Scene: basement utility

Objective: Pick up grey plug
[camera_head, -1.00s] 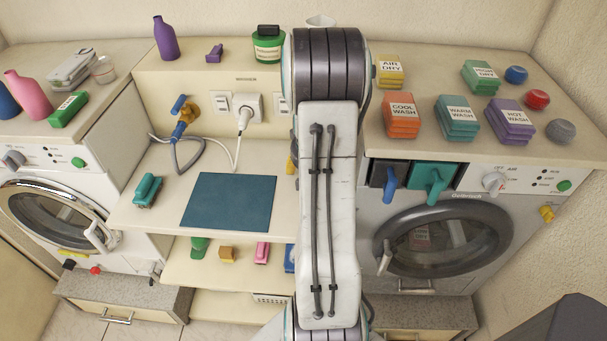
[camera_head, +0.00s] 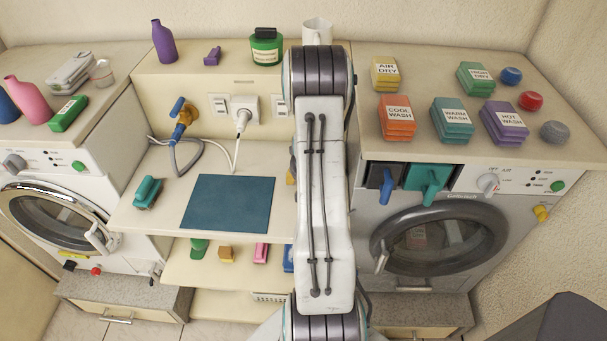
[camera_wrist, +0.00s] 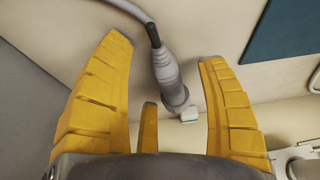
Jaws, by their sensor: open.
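The grey plug (camera_wrist: 168,75) shows in the wrist view between the two yellow fingers of my gripper (camera_wrist: 165,50). The fingers stand apart on either side, with visible gaps to the plug. In the head view the plug is hidden behind my arm, and only a sliver of yellow finger shows beside the arm. I cannot tell how the plug's tip meets the pale surface behind it.
A blue mat (camera_head: 228,204) lies on the counter left of my arm. A white plug (camera_head: 243,118) sits in a wall socket, near a blue-handled tap (camera_head: 182,115) with a grey hose. A teal brush-like object (camera_head: 147,192) lies left of the mat.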

